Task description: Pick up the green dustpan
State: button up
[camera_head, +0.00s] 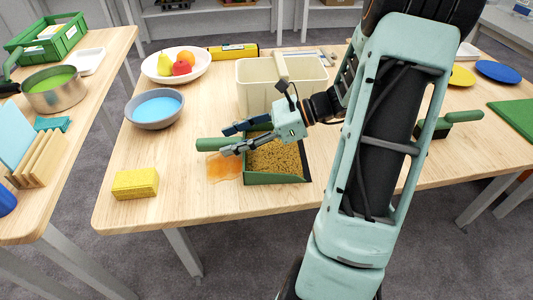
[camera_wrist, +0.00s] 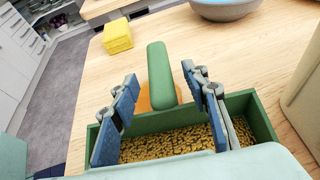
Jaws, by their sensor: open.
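The green dustpan lies on the wooden table. Its pan (camera_head: 277,179) holds yellow-brown grains, and its handle (camera_head: 212,144) points left. In the wrist view the handle (camera_wrist: 160,72) shows between my fingers, with a gap on both sides, and the pan's wall (camera_wrist: 262,116) is below and around them. My gripper (camera_head: 229,140) is open, with its fingers over the handle end of the pan; it also shows in the wrist view (camera_wrist: 161,80). I cannot tell how far the fingertips are above the handle. The gripper and arm hide part of the pan.
A cream bin (camera_head: 257,92) stands close behind the dustpan. An orange translucent patch (camera_head: 224,168) lies beside the pan, under the handle. A blue-grey bowl (camera_head: 150,122), a fruit plate (camera_head: 150,68) and a yellow sponge (camera_head: 134,184) are to the left. A green-handled brush (camera_head: 462,117) lies right.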

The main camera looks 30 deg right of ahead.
aim_at(214, 145)
jog(key=b+x, duration=0.2)
jog(key=x, duration=0.3)
jog(key=shift+a+r, duration=0.1)
jog(key=shift+a, duration=0.05)
jog(key=shift+c, duration=0.6)
grip_shut()
